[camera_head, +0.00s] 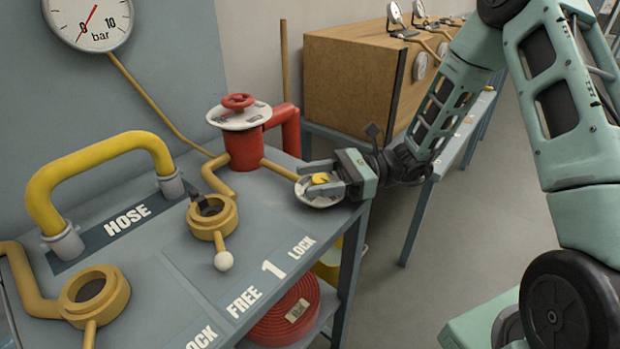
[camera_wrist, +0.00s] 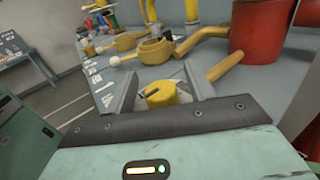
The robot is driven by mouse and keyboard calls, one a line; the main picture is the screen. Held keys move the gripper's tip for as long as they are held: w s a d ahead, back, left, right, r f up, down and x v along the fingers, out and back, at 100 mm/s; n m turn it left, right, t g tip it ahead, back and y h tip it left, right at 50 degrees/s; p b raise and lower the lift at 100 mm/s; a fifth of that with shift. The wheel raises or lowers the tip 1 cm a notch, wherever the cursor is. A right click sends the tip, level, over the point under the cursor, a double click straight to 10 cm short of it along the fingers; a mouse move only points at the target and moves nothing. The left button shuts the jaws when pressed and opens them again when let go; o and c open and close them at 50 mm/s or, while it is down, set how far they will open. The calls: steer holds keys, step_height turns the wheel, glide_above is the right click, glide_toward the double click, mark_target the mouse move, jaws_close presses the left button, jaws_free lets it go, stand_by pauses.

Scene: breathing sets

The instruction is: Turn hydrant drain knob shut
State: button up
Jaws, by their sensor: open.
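The hydrant is a red post (camera_head: 244,148) with a red handwheel (camera_head: 238,102) above a white disc, at the back right of the bench. A brass pipe runs from it to a small yellow knob (camera_head: 320,179) over a pale round dish (camera_head: 322,199) at the bench's right edge. My gripper (camera_head: 317,180) is at that knob, with its fingers on either side. In the wrist view the yellow knob (camera_wrist: 161,93) sits between the two spread fingers. A dark pointer lies on its top. I cannot tell whether the fingers touch it.
A brass ring valve (camera_head: 212,217) with a white-tipped lever and a yellow hose handle (camera_head: 100,170) stand left on the bench. A wooden cabinet (camera_head: 350,80) stands behind on another table. A red hose coil (camera_head: 285,312) lies on the shelf below.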

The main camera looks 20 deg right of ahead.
steer(key=shift+a, duration=0.6)
steer(key=c, duration=1)
